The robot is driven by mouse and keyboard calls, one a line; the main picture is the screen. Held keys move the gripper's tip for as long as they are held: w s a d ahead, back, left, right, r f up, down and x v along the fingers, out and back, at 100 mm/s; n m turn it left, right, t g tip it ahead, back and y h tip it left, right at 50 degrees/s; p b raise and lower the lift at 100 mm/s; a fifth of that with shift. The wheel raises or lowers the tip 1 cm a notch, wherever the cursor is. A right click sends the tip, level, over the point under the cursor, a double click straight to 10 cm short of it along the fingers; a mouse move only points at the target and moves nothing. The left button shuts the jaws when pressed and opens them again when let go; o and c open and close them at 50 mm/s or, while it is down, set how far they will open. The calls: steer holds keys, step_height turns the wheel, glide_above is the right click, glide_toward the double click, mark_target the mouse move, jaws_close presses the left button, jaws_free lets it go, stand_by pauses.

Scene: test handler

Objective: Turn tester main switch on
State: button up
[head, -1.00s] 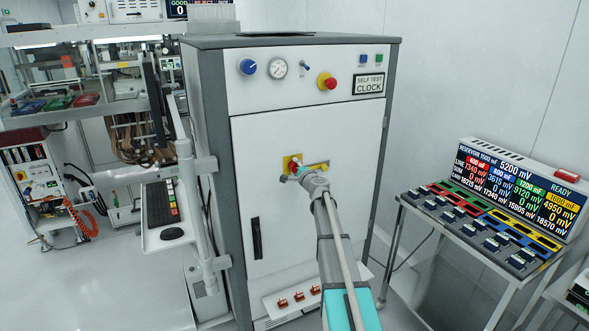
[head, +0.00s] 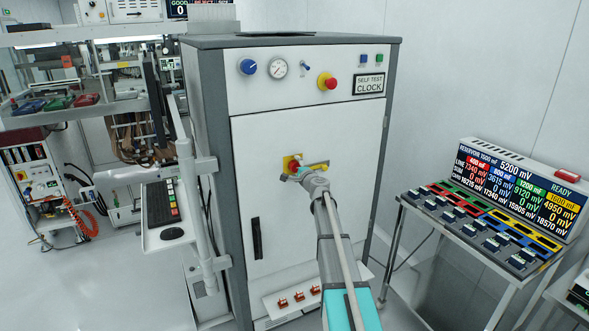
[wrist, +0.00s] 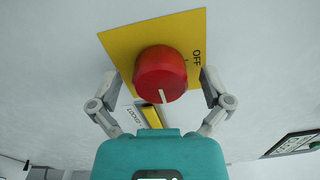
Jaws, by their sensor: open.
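The main switch is a red round knob (wrist: 160,72) on a yellow plate (wrist: 125,40) on the white cabinet door. The plate reads OFF at the right in the wrist view. The knob's white mark points toward the bottom of that picture, not at the word OFF. My gripper (wrist: 159,88) is open, with one finger on each side of the knob; gaps show, and I cannot tell whether either finger touches. In the head view my gripper (head: 299,172) is at the switch plate (head: 288,163), and my arm partly hides the knob.
The tester cabinet (head: 290,215) has a blue knob (head: 248,66), a gauge (head: 278,68) and a red button (head: 327,81) above. A door handle (head: 257,238) is lower left. A display bench (head: 480,220) stands right; a keyboard arm (head: 162,204) stands left.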

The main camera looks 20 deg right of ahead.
steer(key=shift+s, duration=0.1)
steer(key=s, duration=1.1)
steer(key=shift+s+d, duration=0.2)
steer(key=shift+s, duration=0.2)
stand_by(0.3)
steer(key=s+a+f+n+g+y, duration=0.2)
steer(key=s+a+f+n+g, duration=0.15)
steer(key=a, duration=0.45)
steer(key=s+a+f+n+g+y, duration=0.2)
steer(key=s+a+f+n, duration=0.1)
steer(key=a+n, duration=0.3)
steer(key=s+a+f+n+g+y, duration=0.2)
steer(key=s+a+f+n+g, duration=0.15)
steer(key=a, duration=0.55)
steer(key=s+a+f+n+g+h, duration=0.2)
steer(key=s+f+n+g+h, duration=0.1)
steer(key=s, duration=0.7)
steer(key=s+a+f+n+g+h, duration=0.3)
steer(key=s+f+g, duration=0.2)
steer(key=s, duration=0.4)
steer(key=shift+s+f+n+g+h, duration=0.3)
steer(key=shift+s+g, duration=0.05)
steer(key=shift+g, duration=0.15)
